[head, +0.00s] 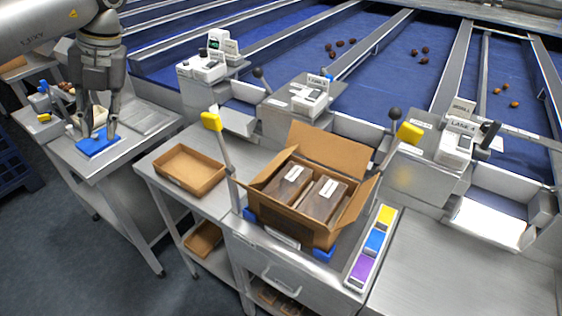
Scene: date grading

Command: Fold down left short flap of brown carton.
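The brown carton (281,219) stands open at the middle of the head view. Two dark packs with white labels (322,202) lie side by side inside it. Its back long flap (330,150) stands up. Its left short flap (268,169) stands up and leans outward, with no gripper near it. The right short flap (362,200) also stands up and outward. My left gripper (100,132) points down over the side table at the far left, well away from the carton. Its fingers are apart, just above a blue item. My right gripper is not in view.
An empty shallow cardboard tray (188,170) sits left of the carton. A post with a yellow top (212,121) rises close to the carton's left side. A panel of yellow, blue and purple blocks (371,247) lies to its right. The steel table at lower right is clear.

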